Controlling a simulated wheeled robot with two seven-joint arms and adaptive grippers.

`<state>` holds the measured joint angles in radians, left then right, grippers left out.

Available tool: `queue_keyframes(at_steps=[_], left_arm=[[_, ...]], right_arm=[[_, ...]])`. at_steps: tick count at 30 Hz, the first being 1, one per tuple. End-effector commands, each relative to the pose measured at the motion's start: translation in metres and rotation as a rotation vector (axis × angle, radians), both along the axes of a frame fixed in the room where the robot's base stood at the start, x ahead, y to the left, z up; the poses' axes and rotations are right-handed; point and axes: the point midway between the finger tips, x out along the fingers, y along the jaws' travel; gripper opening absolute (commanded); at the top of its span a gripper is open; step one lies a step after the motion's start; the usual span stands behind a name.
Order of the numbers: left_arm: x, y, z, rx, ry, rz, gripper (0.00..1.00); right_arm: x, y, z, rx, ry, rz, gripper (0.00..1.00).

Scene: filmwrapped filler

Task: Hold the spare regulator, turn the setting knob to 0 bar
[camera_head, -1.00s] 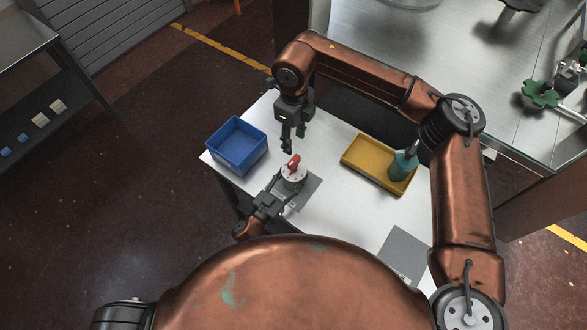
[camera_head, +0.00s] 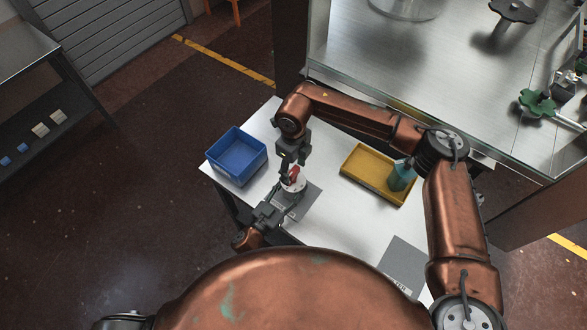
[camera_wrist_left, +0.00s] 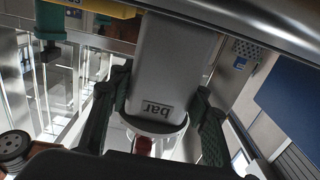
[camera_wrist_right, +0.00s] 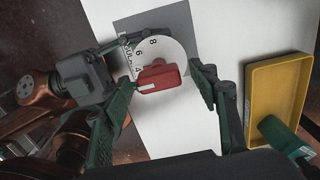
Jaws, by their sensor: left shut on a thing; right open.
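The spare regulator has a grey body marked "bar" (camera_wrist_left: 160,75), a white dial (camera_wrist_right: 178,50) and a red setting knob (camera_wrist_right: 165,72). In the head view, the regulator (camera_head: 298,186) is above the table's grey mat. My left gripper (camera_head: 281,196) is shut on the regulator from the near left side. My right gripper (camera_head: 290,172) is above it, open, with its fingers on either side of the knob and gaps showing. In the right wrist view, numerals 8, 6 and 4 show on the dial. The knob's white mark points lower left, just past the 4; the numeral there is hidden.
A blue bin (camera_head: 262,158) stands on the table's left. A yellow tray (camera_head: 350,170) holding a teal bottle-like thing (camera_head: 400,178) stands to the right. A second grey mat (camera_head: 402,262) lies at the near right. The white table (camera_head: 340,222) between them is clear.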

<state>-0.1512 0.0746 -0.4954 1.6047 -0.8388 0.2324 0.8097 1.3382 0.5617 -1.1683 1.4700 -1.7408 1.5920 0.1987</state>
Motion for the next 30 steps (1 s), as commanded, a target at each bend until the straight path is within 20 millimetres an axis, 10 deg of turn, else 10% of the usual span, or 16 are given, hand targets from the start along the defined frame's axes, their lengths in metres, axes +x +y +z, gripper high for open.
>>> queue_keyframes(at_steps=[9,30], left_arm=[[-0.0009,-0.0006,-0.0021,0.002,0.004,-0.001,0.11],[-0.0012,-0.0008,-0.0021,0.001,0.003,-0.002,0.11]], right_arm=[[0.0001,0.0,-0.0019,-0.001,-0.001,0.0,0.53],[0.0011,-0.0007,-0.0015,-0.002,-0.002,0.001,0.12]])
